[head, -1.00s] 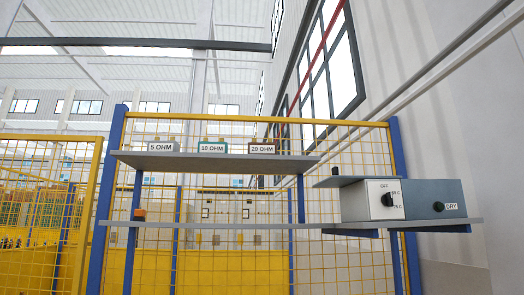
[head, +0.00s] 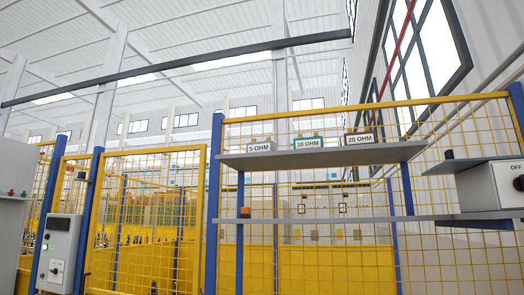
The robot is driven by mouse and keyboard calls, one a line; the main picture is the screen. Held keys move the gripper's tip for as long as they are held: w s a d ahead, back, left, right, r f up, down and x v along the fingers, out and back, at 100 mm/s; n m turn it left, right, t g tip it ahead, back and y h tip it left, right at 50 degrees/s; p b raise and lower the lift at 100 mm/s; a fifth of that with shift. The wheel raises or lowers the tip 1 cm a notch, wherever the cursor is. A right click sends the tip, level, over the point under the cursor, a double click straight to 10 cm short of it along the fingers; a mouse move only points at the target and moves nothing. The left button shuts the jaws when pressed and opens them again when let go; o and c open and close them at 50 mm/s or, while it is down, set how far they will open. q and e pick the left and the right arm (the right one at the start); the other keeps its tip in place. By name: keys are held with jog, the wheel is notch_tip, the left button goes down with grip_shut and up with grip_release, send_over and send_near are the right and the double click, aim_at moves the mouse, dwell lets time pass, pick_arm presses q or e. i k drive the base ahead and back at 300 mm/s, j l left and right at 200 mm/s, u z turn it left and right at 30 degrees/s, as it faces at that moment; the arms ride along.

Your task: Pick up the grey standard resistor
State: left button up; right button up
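Three small labelled resistor boxes stand in a row on the upper grey shelf in the head view. The left one, labelled 5 OHM (head: 259,146), looks grey around its white label. The middle one, labelled 10 OHM (head: 308,141), is teal. The right one, labelled 20 OHM (head: 359,136), is brownish red. All three are far off and small. Neither of my grippers shows in the view.
The upper shelf (head: 310,158) and a longer lower shelf (head: 340,218) are fixed to a yellow mesh fence with blue posts. A small orange block (head: 245,212) sits on the lower shelf. A grey dial box (head: 490,187) stands at right, a control box (head: 58,255) at left.

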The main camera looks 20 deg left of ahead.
aim_at(267, 145)
jog(key=i+j+z, duration=0.7)
jog(key=j, duration=0.2)
